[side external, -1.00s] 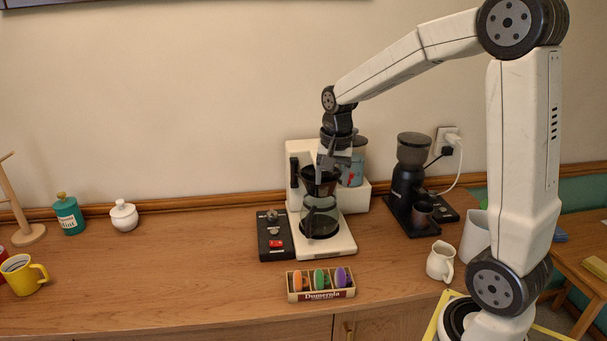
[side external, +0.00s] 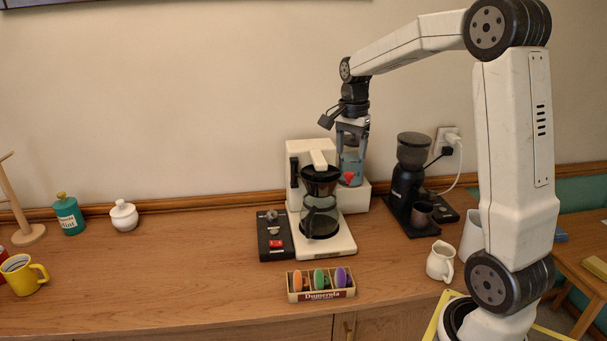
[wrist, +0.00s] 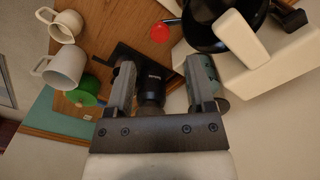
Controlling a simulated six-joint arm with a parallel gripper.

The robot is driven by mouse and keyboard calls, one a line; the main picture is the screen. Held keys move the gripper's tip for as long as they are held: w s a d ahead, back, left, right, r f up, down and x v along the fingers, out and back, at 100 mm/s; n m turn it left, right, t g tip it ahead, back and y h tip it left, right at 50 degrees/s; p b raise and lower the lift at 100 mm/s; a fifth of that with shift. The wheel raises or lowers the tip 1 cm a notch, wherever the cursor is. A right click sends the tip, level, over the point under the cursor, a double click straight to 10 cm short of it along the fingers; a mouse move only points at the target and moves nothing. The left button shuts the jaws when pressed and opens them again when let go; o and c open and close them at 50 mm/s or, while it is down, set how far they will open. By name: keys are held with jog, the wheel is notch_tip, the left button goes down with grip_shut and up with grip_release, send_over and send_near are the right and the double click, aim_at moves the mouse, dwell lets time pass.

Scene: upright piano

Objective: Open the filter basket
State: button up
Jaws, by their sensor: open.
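The black filter basket (side external: 320,183) sits in the white coffee maker (side external: 342,240), under its short white top arm (side external: 318,159) and above the glass carafe (side external: 320,222). I cannot tell any gap at the basket's edge. My gripper (side external: 351,157) is open and empty, pointing down, to the right of the basket and overlapping the blue-tinted tank (side external: 350,166) in the side view. In the wrist view my gripper (wrist: 158,68) has nothing between its fingers except the black grinder far below. The basket (wrist: 208,22) shows there at upper right, beside the white top arm (wrist: 240,38).
A black grinder (side external: 405,185) stands right of the coffee maker. A black switch box (side external: 274,235) is at its left, and a box of coloured discs (side external: 320,284) in front. A cream jug (side external: 440,261) and white mug (wrist: 63,66) are at the right.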

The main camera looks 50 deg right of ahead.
aim_at(349, 173)
jog(key=shift+f, duration=3)
grip_shut()
